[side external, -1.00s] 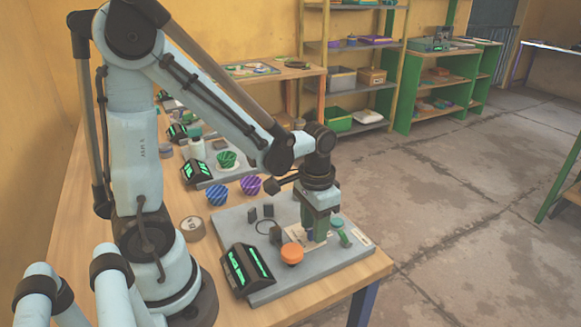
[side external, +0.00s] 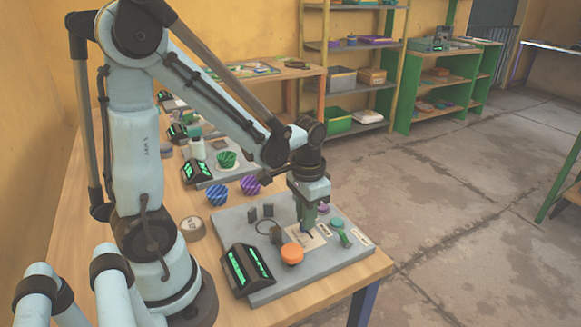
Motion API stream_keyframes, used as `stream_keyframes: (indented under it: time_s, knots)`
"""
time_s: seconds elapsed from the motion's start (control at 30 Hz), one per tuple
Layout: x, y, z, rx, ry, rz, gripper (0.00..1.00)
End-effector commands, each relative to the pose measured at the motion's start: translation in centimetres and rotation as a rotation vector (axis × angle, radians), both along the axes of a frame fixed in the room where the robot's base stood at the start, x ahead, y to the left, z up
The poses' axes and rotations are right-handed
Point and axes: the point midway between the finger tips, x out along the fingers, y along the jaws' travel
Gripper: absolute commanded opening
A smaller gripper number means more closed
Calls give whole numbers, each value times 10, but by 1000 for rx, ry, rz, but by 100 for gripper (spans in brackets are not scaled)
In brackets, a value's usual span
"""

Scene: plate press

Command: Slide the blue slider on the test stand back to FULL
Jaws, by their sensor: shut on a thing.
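The test stand (side external: 275,282) is a grey plate on the wooden table in the side external view. My gripper (side external: 308,222) is low over the middle of the plate, pointing down at a pale slider panel (side external: 305,242). Its fingers are shut on the blue slider, which is mostly hidden between them, so its exact position along the track cannot be read. The lettering on the panel is too small to read.
An orange knob (side external: 292,253) stands close in front of my gripper. A green-lit display (side external: 246,269) is at the plate's left. A green lever (side external: 345,239) and a purple button (side external: 323,209) are to the right.

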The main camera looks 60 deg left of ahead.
Motion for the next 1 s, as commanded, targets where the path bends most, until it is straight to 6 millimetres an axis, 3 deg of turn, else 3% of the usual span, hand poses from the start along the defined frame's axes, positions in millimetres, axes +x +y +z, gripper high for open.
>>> stream_keyframes:
  time_s: [0.37, 0.4, 0.53, 1.0]
  knots:
    - [0, 9, 0, 6, -2, 2, 0]
    - [0, 9, 0, 6, -3, 2, 20]
    - [0, 8, 0, 5, -2, 2, 40]
    - [0, 7, 9, 1, -1, 0, 40]
